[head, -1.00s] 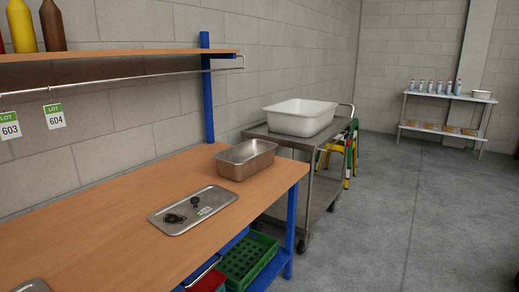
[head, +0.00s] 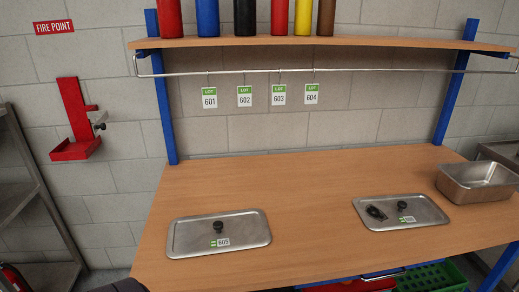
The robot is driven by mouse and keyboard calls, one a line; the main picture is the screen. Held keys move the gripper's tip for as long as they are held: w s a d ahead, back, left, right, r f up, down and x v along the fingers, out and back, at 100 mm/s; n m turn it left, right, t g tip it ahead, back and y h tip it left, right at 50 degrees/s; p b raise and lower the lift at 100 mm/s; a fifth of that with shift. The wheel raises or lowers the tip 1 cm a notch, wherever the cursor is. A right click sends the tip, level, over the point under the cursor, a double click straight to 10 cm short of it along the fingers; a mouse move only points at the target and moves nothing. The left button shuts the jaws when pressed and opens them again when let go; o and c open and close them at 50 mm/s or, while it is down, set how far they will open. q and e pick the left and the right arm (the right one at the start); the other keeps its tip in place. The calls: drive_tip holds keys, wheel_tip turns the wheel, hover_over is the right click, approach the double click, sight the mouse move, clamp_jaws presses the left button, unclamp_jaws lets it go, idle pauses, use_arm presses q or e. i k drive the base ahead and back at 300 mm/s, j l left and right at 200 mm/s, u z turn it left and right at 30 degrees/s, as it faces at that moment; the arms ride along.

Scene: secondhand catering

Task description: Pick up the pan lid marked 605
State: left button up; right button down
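Two steel pan lids lie flat on the wooden bench. The left lid (head: 190,236) has a black knob in its middle and a small green and white tag (head: 221,242) that seems to read 605. The right lid (head: 425,208) also has a black knob and a small tag (head: 407,219), too small to read. A black object (head: 376,212) lies on the right lid beside its knob. Neither gripper's fingers show. A dark shape at the bottom left edge may be part of my arm.
The wooden bench (head: 310,190) is clear between the lids. A steel pan (head: 476,182) stands at its right end. A shelf (head: 330,42) with several bottles runs above, with lot cards 601 to 604 on a rail. A green crate (head: 432,278) is below. A red bracket (head: 76,125) is on the left wall.

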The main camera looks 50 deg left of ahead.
sight(226, 231)
drive_tip(key=u, duration=1.8)
drive_tip(key=j+z, duration=0.1)
drive_tip(key=z, duration=0.9)
drive_tip(key=j+z, duration=0.35)
drive_tip(key=j, duration=0.15)
drive_tip(key=j+z, duration=0.35)
drive_tip(key=k+j+z, duration=0.2)
drive_tip(key=j+z, duration=0.2)
drive_tip(key=j, duration=0.15)
drive_tip(key=k+j+z, duration=0.15)
drive_tip(key=j+z, duration=0.2)
drive_tip(key=j, duration=0.1)
